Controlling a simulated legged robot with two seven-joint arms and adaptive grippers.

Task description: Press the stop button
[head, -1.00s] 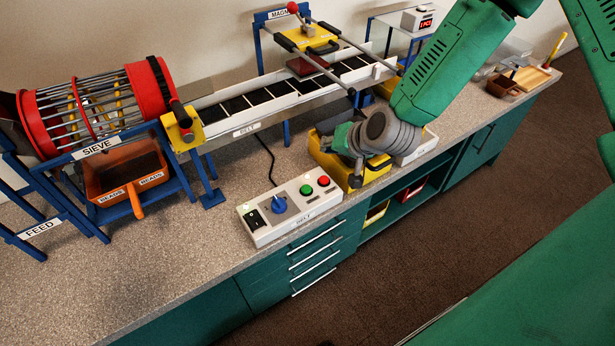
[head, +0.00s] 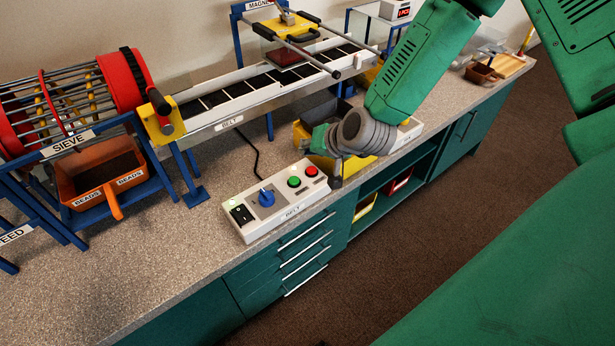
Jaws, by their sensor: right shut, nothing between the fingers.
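The white control box (head: 250,232), labelled BELT, sits on the counter near its front edge. The red button (head: 311,171), the stop button by its colour, is at its right end, beside the green button (head: 293,182). A blue knob (head: 266,198) and a black switch (head: 240,214) are to the left. My right gripper (head: 337,181) points down just right of the box's right end, close to the red button and apart from it. It is shut and empty; its fingers are small and partly hidden behind its wrist. My left gripper is out of view.
The conveyor belt (head: 232,122) runs behind the box, with the red sieve drum (head: 120,82) and orange bead bin (head: 100,180) at left. The counter left of the box is clear.

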